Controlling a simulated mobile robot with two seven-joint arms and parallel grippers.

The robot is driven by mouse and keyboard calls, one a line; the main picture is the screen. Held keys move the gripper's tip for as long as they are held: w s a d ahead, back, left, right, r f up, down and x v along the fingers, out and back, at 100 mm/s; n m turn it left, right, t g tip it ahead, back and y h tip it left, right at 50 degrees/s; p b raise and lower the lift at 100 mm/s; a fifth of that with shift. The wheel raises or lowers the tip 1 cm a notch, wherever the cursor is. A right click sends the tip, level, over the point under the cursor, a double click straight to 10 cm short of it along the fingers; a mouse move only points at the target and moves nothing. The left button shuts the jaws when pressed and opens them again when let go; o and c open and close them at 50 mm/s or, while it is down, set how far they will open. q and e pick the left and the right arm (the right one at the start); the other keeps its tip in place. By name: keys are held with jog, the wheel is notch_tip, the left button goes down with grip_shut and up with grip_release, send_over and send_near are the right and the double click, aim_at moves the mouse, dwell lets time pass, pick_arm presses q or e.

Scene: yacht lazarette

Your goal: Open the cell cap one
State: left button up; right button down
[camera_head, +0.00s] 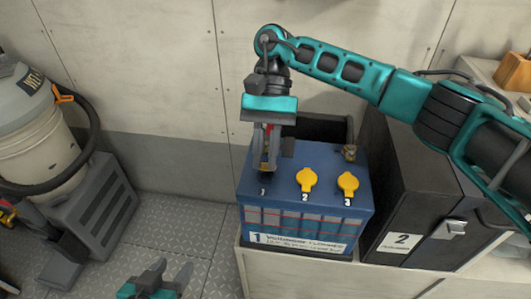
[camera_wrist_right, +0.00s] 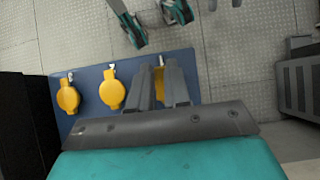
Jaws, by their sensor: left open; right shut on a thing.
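The blue battery (camera_head: 305,185) has yellow cell caps along its top, numbered 1, 2 and 3. My right gripper (camera_head: 266,168) points down at cell cap one and is shut on it. The cap is mostly hidden in the head view; a yellow strip of cell cap one (camera_wrist_right: 159,82) shows between the fingers in the right wrist view. Cap two (camera_head: 306,180) and cap three (camera_head: 348,184) lie flat to the right, uncovered. My left gripper (camera_head: 170,275) is open and empty, low in front and left of the battery, apart from it.
A black box labelled 2 (camera_head: 405,215) stands right of the battery. A pale bench edge (camera_head: 250,270) runs below the battery. A vacuum with a hose (camera_head: 40,120) and a grey vented box (camera_head: 95,210) stand at the left. The metal floor (camera_head: 185,235) between is clear.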

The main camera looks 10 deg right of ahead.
jog(key=shift+w+d, duration=0.1)
jog(key=shift+w, duration=0.1)
jog(key=c, duration=1.1)
grip_release()
jog(key=shift+f, duration=0.2)
pick_arm(q)
jog(key=shift+w, duration=0.1)
pick_arm(e)
jog(key=shift+r, duration=0.1)
pick_arm(q)
jog(key=p, duration=0.1)
jog(key=r+p, duration=0.1)
jog(key=a+r+p, duration=0.1)
jog(key=p, duration=0.1)
jog(key=shift+s+r, duration=0.25)
pick_arm(e)
jog(key=v, duration=1.2)
jog(key=shift+w+r, duration=0.15)
jog(key=shift+r, duration=0.25)
jog(key=shift+c, duration=0.3)
